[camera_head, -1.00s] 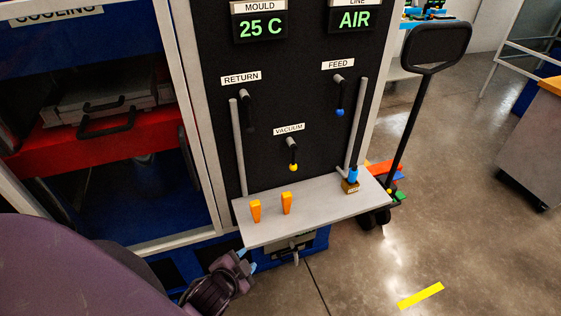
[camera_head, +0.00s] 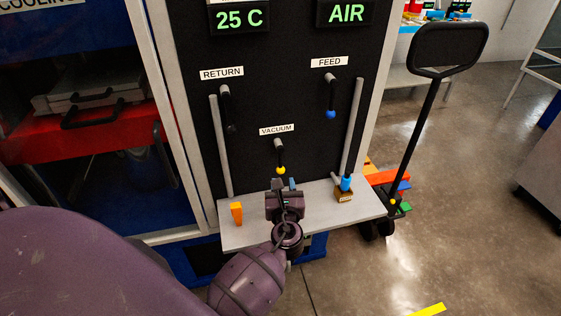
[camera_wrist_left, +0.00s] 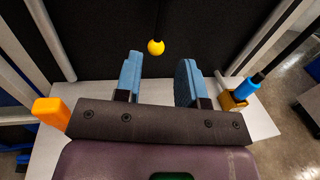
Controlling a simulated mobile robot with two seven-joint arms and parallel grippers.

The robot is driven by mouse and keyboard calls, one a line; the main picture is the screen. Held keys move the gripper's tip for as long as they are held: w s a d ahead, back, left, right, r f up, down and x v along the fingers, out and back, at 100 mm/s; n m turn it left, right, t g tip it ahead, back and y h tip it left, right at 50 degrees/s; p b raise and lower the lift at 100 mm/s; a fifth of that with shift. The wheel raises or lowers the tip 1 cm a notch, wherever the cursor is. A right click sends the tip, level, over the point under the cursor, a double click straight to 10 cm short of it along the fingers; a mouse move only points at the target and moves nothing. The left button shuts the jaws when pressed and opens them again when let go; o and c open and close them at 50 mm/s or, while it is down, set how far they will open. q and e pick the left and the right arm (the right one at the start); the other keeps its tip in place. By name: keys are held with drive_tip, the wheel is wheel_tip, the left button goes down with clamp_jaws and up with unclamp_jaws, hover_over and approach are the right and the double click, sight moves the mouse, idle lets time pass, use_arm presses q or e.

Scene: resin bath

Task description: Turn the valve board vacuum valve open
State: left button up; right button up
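The vacuum valve (camera_head: 279,155) is a dark lever hanging down below the VACUUM label (camera_head: 277,130) on the black valve board (camera_head: 256,98). Its yellow tip (camera_head: 281,170) also shows in the left wrist view (camera_wrist_left: 156,47), just beyond the fingers and between them. My left gripper (camera_head: 281,184) is just below the yellow tip in the head view, in front of the board. In the left wrist view its blue fingers (camera_wrist_left: 157,80) are wide apart with nothing between them. My right gripper is not in view.
A grey shelf (camera_head: 318,205) juts out below the valve. On it stand an orange wedge (camera_head: 237,213) at left and a small brown box (camera_head: 344,196) with a blue item at right. The return lever (camera_head: 228,108) and feed lever (camera_head: 331,97) flank the valve. A pallet jack handle (camera_head: 422,120) stands at right.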

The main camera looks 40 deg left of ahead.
sight(281, 162)
use_arm(q)
drive_tip(key=x, duration=1)
drive_tip(key=shift+a, duration=0.1)
clamp_jaws()
